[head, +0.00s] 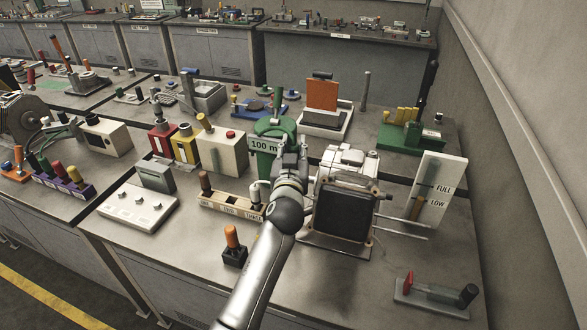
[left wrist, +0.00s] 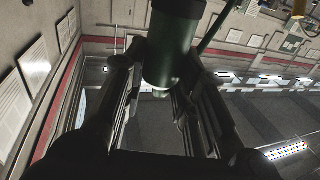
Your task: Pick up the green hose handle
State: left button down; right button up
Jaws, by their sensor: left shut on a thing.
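The green hose handle (left wrist: 172,45) shows in the left wrist view as a dark green cylinder with a pale lower end. It sits between the two fingers of my left gripper (left wrist: 160,70), which is shut on it. In the head view my left gripper (head: 291,147) is in front of a green drum (head: 268,127) labelled "100 m". A green upright grip (head: 277,103) stands just above the gripper there. My gripper and arm hide part of the drum and the contact with the handle. My right gripper is not in view.
A dark square-faced unit (head: 343,210) with metal rods stands close to the right of my arm. A beige box (head: 222,150) is left of the drum. A FULL/LOW gauge board (head: 438,188) stands at right. The front right bench (head: 345,290) is mostly clear.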

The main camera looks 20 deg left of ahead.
pick_arm(q)
jog(key=shift+f, duration=0.2)
jog(key=shift+r, duration=0.35)
notch_tip(320, 180, up, 8)
jog(key=shift+b, duration=0.9)
jog(key=shift+w+r, duration=0.1)
jog(key=shift+r, duration=0.6)
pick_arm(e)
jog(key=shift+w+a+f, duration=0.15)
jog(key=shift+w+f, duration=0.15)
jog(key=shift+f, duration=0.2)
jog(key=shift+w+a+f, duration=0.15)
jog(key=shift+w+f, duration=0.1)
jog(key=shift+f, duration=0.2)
